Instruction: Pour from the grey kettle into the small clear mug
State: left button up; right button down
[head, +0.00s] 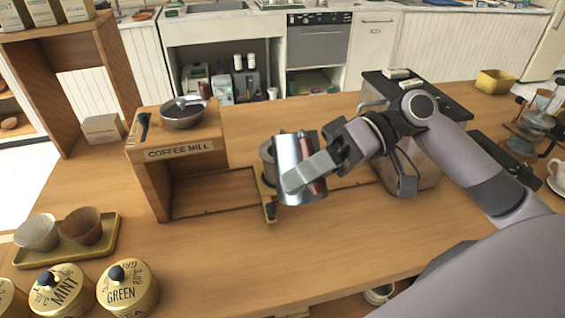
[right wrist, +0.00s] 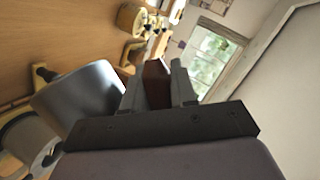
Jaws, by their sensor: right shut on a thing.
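The grey kettle (head: 287,172) is in the middle of the head view, above the table, with its brown handle (head: 313,178) towards my right gripper (head: 318,170). My right gripper is shut on the handle. In the right wrist view, the kettle's grey body (right wrist: 82,100) is left of the fingers and the brown handle (right wrist: 156,82) sits between them. Just behind the kettle, a greyish round vessel (head: 266,154) is partly hidden by it, by a brass stand (head: 266,195). I cannot tell whether this is the small clear mug. No stream of liquid shows. My left gripper is not in view.
A wooden coffee mill box (head: 150,190) with a bowl (head: 183,112) stands left of the kettle. A tray with two cups (head: 85,228) and labelled tins (head: 128,287) are front left. A glass carafe (head: 530,128) is far right. The front middle of the table is clear.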

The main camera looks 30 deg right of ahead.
jog(key=shift+w+r, duration=0.1)
jog(key=shift+r, duration=0.2)
jog(key=shift+w+r, duration=0.1)
jog(key=shift+r, duration=0.25)
jog(key=shift+r+m, duration=0.1)
jog(key=shift+m, duration=0.2)
dwell(0.5)
dwell(1.2)
jog(key=shift+s+f+n+b, duration=0.15)
jog(key=shift+f+n+b, duration=0.1)
jog(key=shift+f+b, duration=0.4)
jog(key=shift+s+f+n+b, duration=0.15)
jog(key=shift+f+n+b, duration=0.1)
jog(key=shift+f+b, duration=0.35)
jog(key=shift+r, duration=0.2)
